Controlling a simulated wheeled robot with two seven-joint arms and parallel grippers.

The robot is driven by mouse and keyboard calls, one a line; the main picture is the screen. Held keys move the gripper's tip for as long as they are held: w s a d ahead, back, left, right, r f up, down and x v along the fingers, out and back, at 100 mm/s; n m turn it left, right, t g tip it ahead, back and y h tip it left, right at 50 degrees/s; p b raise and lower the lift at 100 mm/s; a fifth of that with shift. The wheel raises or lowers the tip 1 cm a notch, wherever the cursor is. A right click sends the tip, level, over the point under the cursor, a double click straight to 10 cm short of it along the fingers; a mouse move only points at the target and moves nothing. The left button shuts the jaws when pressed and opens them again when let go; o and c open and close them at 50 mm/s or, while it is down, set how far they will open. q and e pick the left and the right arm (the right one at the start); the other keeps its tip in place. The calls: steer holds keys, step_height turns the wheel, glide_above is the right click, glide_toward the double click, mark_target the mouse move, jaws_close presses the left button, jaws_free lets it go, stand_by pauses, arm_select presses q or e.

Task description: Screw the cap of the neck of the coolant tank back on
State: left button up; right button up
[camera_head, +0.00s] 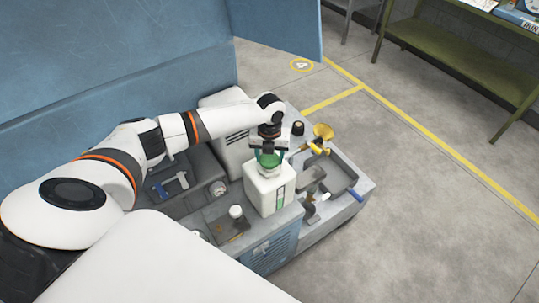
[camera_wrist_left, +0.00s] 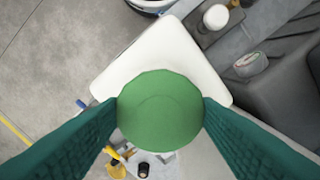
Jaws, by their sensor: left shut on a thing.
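The coolant tank (camera_head: 262,192) is a white box-shaped container with a green strip on its side, standing on the grey cart. Its green cap (camera_head: 268,159) is at the top of the tank, over the neck. My left gripper (camera_head: 268,151) points down from above and is shut on the cap. In the left wrist view the round green cap (camera_wrist_left: 160,110) sits between the two green fingers, with the white tank (camera_wrist_left: 165,52) behind it. The cap hides the neck in that view, so I cannot tell how far it is seated. My right gripper is not in view.
A yellow funnel (camera_head: 323,131) and a black cap-like item (camera_head: 298,128) lie behind the tank. A dark tray (camera_head: 338,172) is at its right. A small white-capped bottle (camera_head: 236,212) is at its left front. A blue panel (camera_head: 110,70) rises behind my arm.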

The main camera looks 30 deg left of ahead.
arm_select(q)
steer(key=shift+f+b, duration=0.3)
steer(key=shift+f, duration=0.3)
stand_by(0.3)
steer(key=m, duration=0.3)
steer(key=shift+b, duration=0.3)
steer(key=shift+m, duration=1.1)
steer(key=m+b, duration=0.1)
steer(key=m, duration=0.2)
steer(key=shift+w+f+m+b, duration=0.1)
steer(key=shift+f+m+b, duration=0.05)
steer(key=shift+m+b, duration=0.35)
steer(key=m+b, duration=0.1)
steer(key=b, duration=0.2)
steer(key=shift+b, duration=0.4)
steer(key=shift+r, duration=0.2)
